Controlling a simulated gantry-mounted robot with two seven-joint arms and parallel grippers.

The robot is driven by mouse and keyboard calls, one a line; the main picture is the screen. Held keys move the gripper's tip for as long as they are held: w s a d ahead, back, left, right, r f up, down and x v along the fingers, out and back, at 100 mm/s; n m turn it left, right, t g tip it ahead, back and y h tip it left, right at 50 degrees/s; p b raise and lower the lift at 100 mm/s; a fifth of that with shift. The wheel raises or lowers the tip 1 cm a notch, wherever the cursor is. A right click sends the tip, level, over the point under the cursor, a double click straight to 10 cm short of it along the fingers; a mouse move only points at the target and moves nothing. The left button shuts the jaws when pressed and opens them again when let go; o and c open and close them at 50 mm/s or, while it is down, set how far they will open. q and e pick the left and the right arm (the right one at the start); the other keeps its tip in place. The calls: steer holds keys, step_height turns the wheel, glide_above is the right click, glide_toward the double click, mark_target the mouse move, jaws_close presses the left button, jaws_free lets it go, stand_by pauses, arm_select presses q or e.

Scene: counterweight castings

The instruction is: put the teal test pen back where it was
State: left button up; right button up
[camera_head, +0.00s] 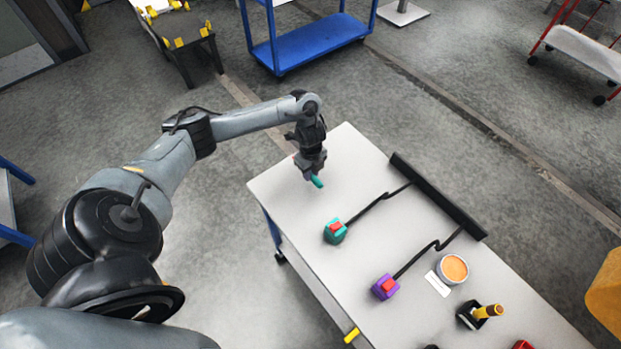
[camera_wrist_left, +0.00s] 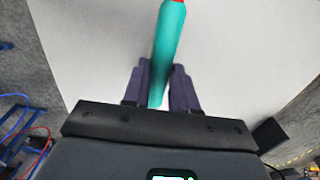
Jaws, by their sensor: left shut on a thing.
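The teal test pen (camera_head: 318,181) is held between the fingers of my left gripper (camera_head: 309,174), over the far left part of the white table. In the left wrist view the pen (camera_wrist_left: 168,45) runs up from between the dark fingers of the left gripper (camera_wrist_left: 160,82), with a red tip at the top edge. A teal block with a red top (camera_head: 334,231) stands on the table nearer the camera, apart from the gripper. A black cable joins it to a black bar. My right gripper is not in view.
The table (camera_head: 345,160) also bears a purple block with a red top (camera_head: 385,287) on a cable, the long black bar (camera_head: 438,195), a round tub with orange contents (camera_head: 454,268), a white card (camera_head: 437,284) and a black holder with a yellow-handled thing (camera_head: 470,316). The far left tabletop is clear.

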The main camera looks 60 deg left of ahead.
arm_select(q)
steer(key=shift+f, duration=2.05)
steer(key=o, duration=0.9)
steer(key=shift+o, duration=0.2)
steer(key=shift+r, duration=0.65)
step_height(320, 180, up, 10)
steer(key=p, duration=0.3)
steer(key=shift+a+f, duration=0.1)
steer(key=shift+r, duration=0.45)
